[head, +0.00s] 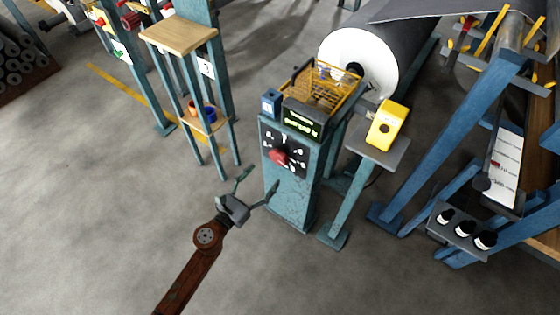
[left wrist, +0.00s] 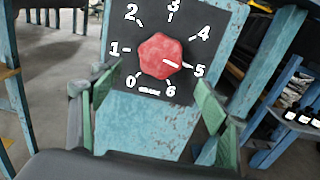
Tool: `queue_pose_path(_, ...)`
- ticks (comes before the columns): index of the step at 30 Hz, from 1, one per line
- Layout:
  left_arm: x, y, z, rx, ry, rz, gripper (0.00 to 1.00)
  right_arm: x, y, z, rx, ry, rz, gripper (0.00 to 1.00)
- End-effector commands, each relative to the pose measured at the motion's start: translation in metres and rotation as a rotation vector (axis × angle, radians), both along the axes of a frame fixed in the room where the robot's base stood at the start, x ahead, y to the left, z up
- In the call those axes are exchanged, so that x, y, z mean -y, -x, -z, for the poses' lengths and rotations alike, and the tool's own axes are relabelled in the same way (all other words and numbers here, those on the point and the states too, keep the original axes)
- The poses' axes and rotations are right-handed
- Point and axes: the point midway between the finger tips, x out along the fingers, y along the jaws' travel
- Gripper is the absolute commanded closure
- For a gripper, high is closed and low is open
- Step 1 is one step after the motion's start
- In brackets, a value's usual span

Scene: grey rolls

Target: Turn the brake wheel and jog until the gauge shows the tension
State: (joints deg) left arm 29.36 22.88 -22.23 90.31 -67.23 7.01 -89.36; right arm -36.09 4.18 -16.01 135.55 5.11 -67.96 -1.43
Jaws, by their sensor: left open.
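The brake wheel (head: 279,156) is a red faceted knob on a black dial plate, on the front of a blue post. In the left wrist view the knob (left wrist: 161,56) has a white mark pointing just below the 5; the plate is numbered 0 to 6. My left gripper (head: 258,187) is open and empty, in front of and below the knob, fingers on either side in the wrist view, apart from it. A white gauge panel (head: 507,150) with a red mark stands at right; its reading is too small. A yellow box with a black button (head: 388,124) tops a stand.
A large grey roll (head: 400,40) lies behind. A wooden-topped stand (head: 179,36) is at left. The floor at front is clear.

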Motion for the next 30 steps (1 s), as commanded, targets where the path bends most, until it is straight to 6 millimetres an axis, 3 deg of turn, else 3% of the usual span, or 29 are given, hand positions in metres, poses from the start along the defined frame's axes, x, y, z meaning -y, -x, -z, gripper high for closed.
queue_pose_path(15,0.04,-0.056,0.001,-0.002,0.001,-0.001,0.31,-0.017,-0.022,0.024,0.101,-0.048,0.01,1.0)
queue_pose_path(26,0.042,-0.059,-0.001,-0.002,0.002,-0.001,0.32,-0.019,-0.024,0.025,0.113,-0.052,0.012,1.0)
queue_pose_path(30,0.042,-0.059,-0.001,-0.002,0.002,-0.001,0.41,-0.019,-0.024,0.025,0.112,-0.052,0.011,1.0)
